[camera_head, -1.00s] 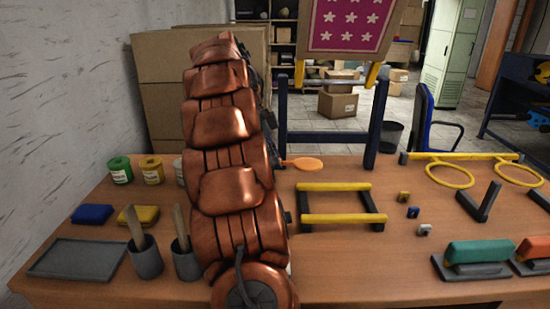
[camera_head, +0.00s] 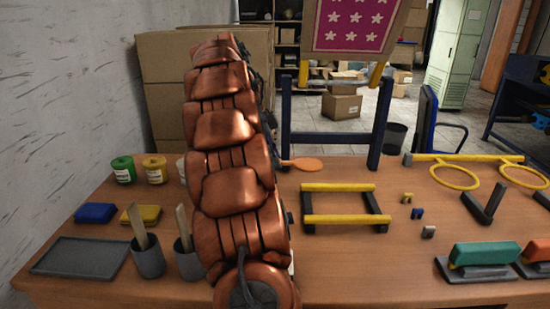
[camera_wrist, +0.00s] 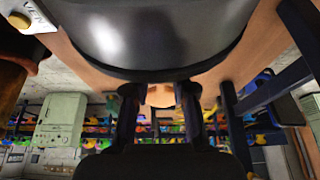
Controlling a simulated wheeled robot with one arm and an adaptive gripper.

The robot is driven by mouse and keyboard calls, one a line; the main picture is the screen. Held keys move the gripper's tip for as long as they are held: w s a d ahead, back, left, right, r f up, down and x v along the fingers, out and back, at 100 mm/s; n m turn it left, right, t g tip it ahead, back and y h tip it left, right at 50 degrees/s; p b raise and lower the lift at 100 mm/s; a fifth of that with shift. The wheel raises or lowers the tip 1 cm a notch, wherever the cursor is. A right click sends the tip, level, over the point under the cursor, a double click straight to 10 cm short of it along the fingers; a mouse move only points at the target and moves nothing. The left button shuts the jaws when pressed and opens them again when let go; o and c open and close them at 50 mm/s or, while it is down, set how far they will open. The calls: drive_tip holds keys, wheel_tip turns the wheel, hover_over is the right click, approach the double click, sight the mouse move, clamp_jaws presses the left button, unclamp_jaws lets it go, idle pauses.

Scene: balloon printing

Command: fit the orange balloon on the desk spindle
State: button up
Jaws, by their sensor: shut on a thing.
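The orange balloon (camera_head: 306,164) shows in the head view as a flat oval with a narrow neck, sticking out to the right from behind my arm. My gripper is hidden behind the arm there. In the wrist view my gripper (camera_wrist: 160,103) has its two dark fingers on either side of a pale orange piece, which looks like part of the balloon. A large dark grey rounded body fills the top of that view, close beyond the fingers. I cannot tell whether it is the desk spindle, and I cannot make the spindle out in the head view.
A yellow-barred frame (camera_head: 343,188), several small clips and a stand with yellow rings (camera_head: 455,178) are on the desk to the right. Cups with sticks (camera_head: 148,258), a grey tray (camera_head: 82,256) and paint pots are at left. A dark upright frame (camera_head: 376,125) stands behind.

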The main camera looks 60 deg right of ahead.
drive_tip(key=o, duration=0.8)
drive_tip(key=shift+p+v, duration=0.75)
drive_tip(key=shift+v, duration=1.75)
drive_tip(key=p+v, duration=0.3)
drive_tip(key=v, duration=0.1)
drive_tip(key=shift+p, duration=0.4)
